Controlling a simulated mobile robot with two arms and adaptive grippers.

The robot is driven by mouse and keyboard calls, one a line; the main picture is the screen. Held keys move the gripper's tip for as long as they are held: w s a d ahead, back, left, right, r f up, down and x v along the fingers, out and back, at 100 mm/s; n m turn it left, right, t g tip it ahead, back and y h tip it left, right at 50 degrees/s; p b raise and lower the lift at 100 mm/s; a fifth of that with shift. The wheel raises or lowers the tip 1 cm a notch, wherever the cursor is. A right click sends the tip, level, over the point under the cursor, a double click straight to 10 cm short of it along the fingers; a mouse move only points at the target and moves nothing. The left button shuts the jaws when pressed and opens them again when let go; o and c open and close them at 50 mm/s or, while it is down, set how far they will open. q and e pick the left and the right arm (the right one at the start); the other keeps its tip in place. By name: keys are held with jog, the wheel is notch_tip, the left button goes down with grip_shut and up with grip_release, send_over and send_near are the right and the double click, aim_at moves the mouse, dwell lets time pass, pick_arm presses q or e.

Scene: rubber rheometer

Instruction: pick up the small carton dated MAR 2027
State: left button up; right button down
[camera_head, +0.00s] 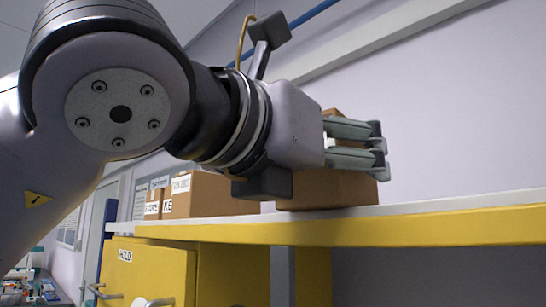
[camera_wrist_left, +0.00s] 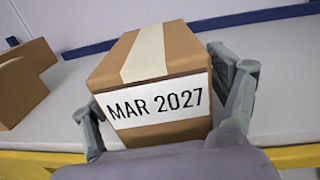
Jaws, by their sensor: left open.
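A brown carton (camera_wrist_left: 150,75) with a pale tape strip on top and a white label reading MAR 2027 fills the middle of the left wrist view. It stands upright on a shelf. My left gripper (camera_head: 379,147) is open, with one finger on each side of the carton in the left wrist view; I cannot tell whether they touch it. In the head view the gripper hides much of a brown carton (camera_head: 335,192) on the shelf behind it. My right gripper is in neither view.
The grey shelf (camera_head: 470,213) has a yellow front edge. Labelled cartons (camera_head: 215,193) stand to the left in the head view. Another carton (camera_wrist_left: 22,88) stands left of the dated one in the wrist view. A yellow cabinet (camera_head: 165,268) marked HOLD is below. The shelf's right end is clear.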

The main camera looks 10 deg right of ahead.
pick_arm(q)
jog(key=shift+w+d, duration=0.4)
jog(key=shift+d, duration=0.05)
jog(key=shift+c, duration=0.3)
jog(key=shift+a, duration=0.15)
jog(key=c, duration=1.3)
